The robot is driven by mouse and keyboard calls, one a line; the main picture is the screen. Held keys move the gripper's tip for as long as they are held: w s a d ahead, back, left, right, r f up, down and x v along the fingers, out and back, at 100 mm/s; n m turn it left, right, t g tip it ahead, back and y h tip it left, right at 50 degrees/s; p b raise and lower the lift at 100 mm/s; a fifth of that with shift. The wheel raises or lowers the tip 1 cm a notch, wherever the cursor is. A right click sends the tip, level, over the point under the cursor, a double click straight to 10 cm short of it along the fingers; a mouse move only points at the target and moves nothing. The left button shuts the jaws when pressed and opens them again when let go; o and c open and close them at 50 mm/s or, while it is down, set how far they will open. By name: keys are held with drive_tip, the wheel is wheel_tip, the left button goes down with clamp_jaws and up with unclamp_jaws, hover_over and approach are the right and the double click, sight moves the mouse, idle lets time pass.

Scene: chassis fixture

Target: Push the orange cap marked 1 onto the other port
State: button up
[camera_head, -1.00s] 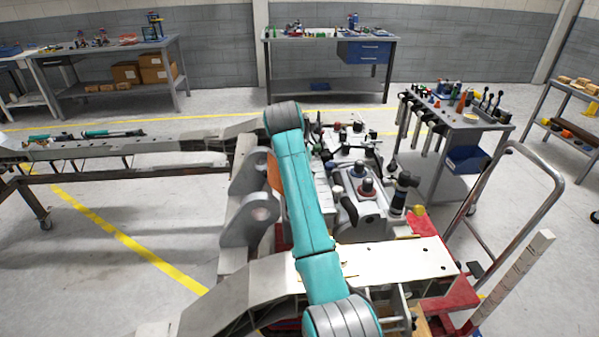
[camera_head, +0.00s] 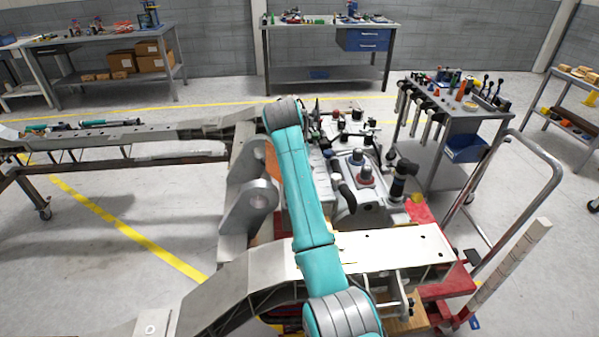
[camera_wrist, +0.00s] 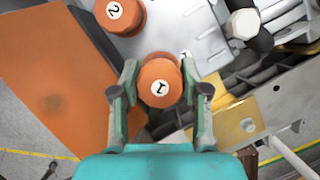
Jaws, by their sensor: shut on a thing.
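The orange cap marked 1 (camera_wrist: 160,82) is between the two fingers of my gripper (camera_wrist: 160,92) in the wrist view, with its number facing the camera. My gripper is shut on it. A second orange cap marked 2 (camera_wrist: 119,14) sits at the top of the wrist view on a grey metal housing (camera_wrist: 185,32). A small pale tag with a mark shows just behind cap 1. I cannot tell whether cap 1 touches anything beneath it. A bare port is not clearly visible. In the head view my arm hides the gripper and both caps.
A flat orange plate (camera_wrist: 55,80) lies left of my gripper. A yellow bracket with a bolt (camera_wrist: 240,122) and a white hex bolt head (camera_wrist: 243,24) are at right. In the head view, the chassis beam (camera_head: 395,250) crosses in front and a tool cart (camera_head: 455,105) stands at right.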

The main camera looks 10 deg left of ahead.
drive_tip(key=shift+f, duration=0.15)
idle(0.3)
drive_tip(key=shift+f, duration=0.85)
drive_tip(key=shift+f, duration=0.6)
drive_tip(key=o, duration=0.9)
drive_tip(key=shift+s+a, duration=0.1)
drive_tip(key=shift+a, duration=0.1)
